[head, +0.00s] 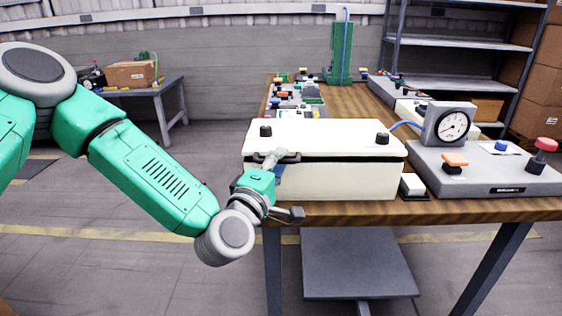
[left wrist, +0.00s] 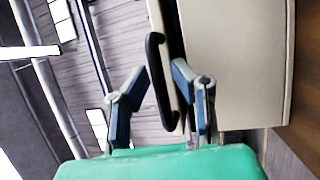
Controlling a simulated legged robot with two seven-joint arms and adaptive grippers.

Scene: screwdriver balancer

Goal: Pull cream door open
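The cream door (head: 325,135) is the lid-like top of a cream box (head: 340,182) at the table's front edge. It has a black handle (head: 291,157) along its front left edge. In the left wrist view the handle (left wrist: 154,60) stands between the two fingers, beside a narrow dark gap between the door (left wrist: 167,28) and the box body (left wrist: 240,60). My left gripper (head: 276,164) is at the handle; its fingers (left wrist: 158,76) are apart, one on each side of it. Firm contact is not visible. My right gripper is not in view.
The wooden table (head: 450,209) carries a grey panel (head: 490,178) with a dial gauge (head: 450,127) and red button right of the box. A small white switch (head: 412,184) sits close to the box's right side. Open floor lies left of the table.

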